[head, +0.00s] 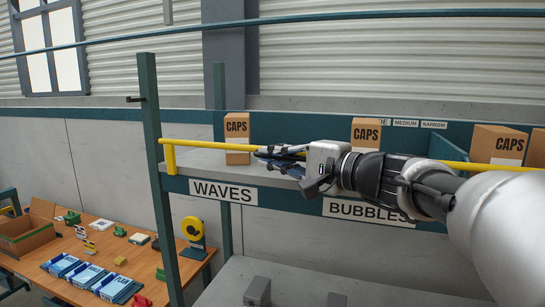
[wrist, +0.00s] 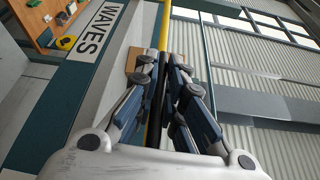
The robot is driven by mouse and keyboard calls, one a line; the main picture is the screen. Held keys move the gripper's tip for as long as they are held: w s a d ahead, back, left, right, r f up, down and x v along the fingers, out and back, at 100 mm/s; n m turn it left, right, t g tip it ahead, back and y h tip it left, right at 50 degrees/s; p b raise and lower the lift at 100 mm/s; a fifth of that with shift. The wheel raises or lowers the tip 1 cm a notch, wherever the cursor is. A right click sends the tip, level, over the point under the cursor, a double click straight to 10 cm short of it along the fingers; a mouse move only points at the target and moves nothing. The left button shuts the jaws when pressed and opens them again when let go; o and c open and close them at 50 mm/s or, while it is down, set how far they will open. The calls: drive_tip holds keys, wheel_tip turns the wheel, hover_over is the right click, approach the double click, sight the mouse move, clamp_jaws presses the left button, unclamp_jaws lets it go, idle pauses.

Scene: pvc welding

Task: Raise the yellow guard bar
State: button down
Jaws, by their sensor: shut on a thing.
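The yellow guard bar (head: 205,144) runs roughly level across the front of the shelf, above the WAVES and BUBBLES labels. Its left end meets a short yellow post (head: 170,158) at the green upright. My gripper (head: 268,154) is at the bar between the two labels, shut on it. In the wrist view the bar (wrist: 165,30) runs from the top edge down between the dark fingers of my gripper (wrist: 162,70). My gripper and arm hide part of the bar in the head view; it shows again on the right.
CAPS boxes (head: 237,131) (head: 366,133) stand on the shelf behind the bar. A green upright (head: 155,180) stands left of the shelf. A wooden table (head: 135,255) with blue trays and small parts is at lower left. A grey lower shelf (head: 300,280) lies below.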

drive_tip(key=c, duration=1.7)
unclamp_jaws()
drive_tip(key=shift+r, duration=0.1)
drive_tip(key=v, duration=1.2)
drive_tip(key=s+a+f+n+g+h+b, duration=0.25)
drive_tip(key=s+f, duration=0.45)
drive_tip(key=f, duration=0.5)
drive_tip(key=s+a+f+n+g+h+b, duration=0.3)
drive_tip(key=s+f, duration=0.4)
drive_tip(key=f, duration=0.6)
drive_tip(key=s+d+f+n+h+b, duration=0.1)
drive_tip(key=s+d+f+h+b, duration=0.1)
drive_tip(key=f, duration=0.3)
drive_tip(key=s+d+f+n+g+h+b, duration=0.1)
drive_tip(key=s+d+f+h+b, duration=0.1)
drive_tip(key=s+d+f+h, duration=0.1)
drive_tip(key=s+d+f+n+h+b, duration=0.1)
drive_tip(key=s+d+f+h+b, duration=0.1)
drive_tip(key=s+f, duration=0.4)
drive_tip(key=shift+s+d+f+n+g+h, duration=0.2)
drive_tip(key=shift+d+f, duration=0.25)
drive_tip(key=shift+f, duration=0.15)
drive_tip(key=shift+s+d+f+n+g+h, duration=0.1)
drive_tip(key=shift+d+f+n+g, duration=0.05)
drive_tip(key=shift+d+f, duration=0.4)
